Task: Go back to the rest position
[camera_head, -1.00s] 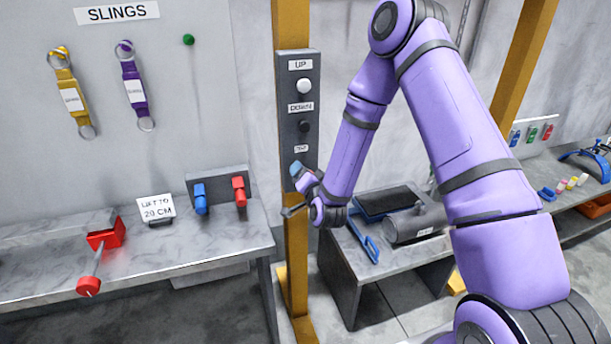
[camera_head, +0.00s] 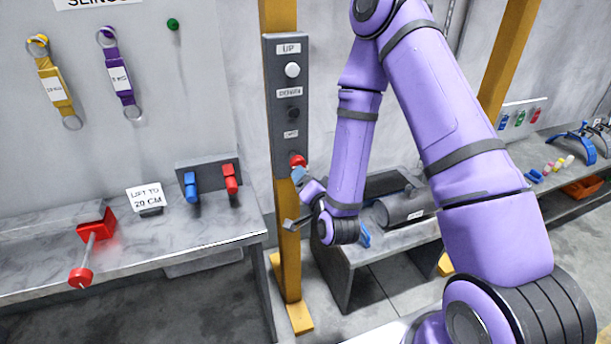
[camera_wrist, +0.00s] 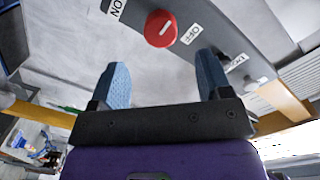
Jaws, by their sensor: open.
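My gripper (camera_wrist: 162,76) is open in the wrist view, with two blue fingertips apart and nothing between them. In the head view my gripper (camera_head: 297,186) is at the lower end of the grey control panel (camera_head: 285,145), in front of the yellow post. A red knob (camera_wrist: 160,28) shows just beyond the fingertips in the wrist view, apart from them. The same knob shows in the head view (camera_head: 298,160), just above the gripper. The panel also has a white UP button (camera_head: 292,70) and a black DOWN button (camera_head: 293,113).
A bench at left (camera_head: 40,248) holds a red tool (camera_head: 95,230), a "LIFT TO 20 CM" sign (camera_head: 147,197) and a rack with blue and red handles (camera_head: 208,175). Slings (camera_head: 55,88) hang on the wall. A grey cylinder (camera_head: 405,208) lies on the bench behind my arm.

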